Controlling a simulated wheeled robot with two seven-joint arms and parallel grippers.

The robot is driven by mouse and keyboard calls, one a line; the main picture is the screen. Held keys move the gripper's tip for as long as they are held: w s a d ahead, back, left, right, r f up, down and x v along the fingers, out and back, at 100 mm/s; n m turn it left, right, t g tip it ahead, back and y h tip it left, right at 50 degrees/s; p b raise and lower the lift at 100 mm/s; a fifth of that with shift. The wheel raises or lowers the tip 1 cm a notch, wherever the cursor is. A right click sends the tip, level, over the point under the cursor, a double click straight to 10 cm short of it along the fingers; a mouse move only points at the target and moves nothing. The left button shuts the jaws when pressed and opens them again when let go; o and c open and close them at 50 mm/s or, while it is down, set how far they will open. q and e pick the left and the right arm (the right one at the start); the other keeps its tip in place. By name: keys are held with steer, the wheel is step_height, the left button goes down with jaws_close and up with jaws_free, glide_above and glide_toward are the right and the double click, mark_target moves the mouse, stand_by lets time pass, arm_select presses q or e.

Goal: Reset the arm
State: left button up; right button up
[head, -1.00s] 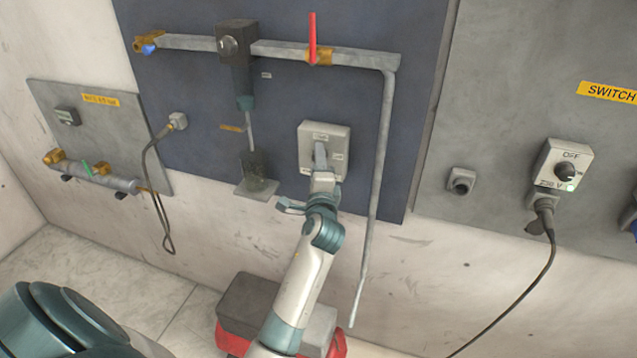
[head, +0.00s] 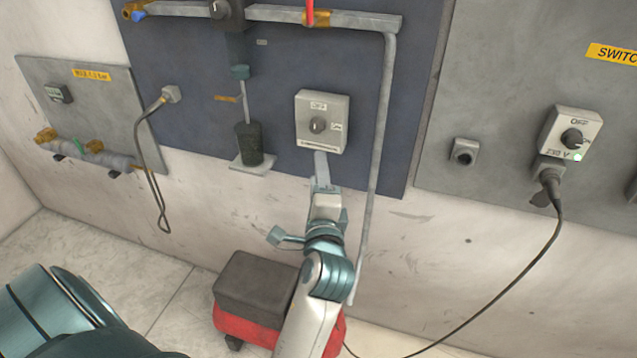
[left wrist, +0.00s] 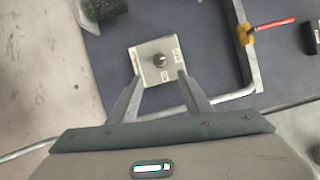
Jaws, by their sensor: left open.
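A pale grey switch box (head: 322,122) with a dark round knob and an OFF label is on the blue wall panel. Above left of it, a dark actuator (head: 232,40) has a thin rod running down to a black cylinder (head: 249,145) over a small plate. My left gripper (head: 321,168) is just below the switch box in the head view, apart from the knob and empty. In the left wrist view, my left gripper (left wrist: 160,80) has its fingers spread, with the knob (left wrist: 159,60) beyond and between them. My right gripper is out of view.
A grey pipe (head: 384,100) runs down right of the switch box; a red-handled valve (head: 317,14) is above. A black-and-red case (head: 255,290) is on the floor. A 230 V switch box (head: 570,135) with a cable is on the right panel.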

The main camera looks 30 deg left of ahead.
arm_select(q)
steer(key=shift+s+d, duration=0.3)
steer(key=shift+s, duration=0.15)
stand_by(0.3)
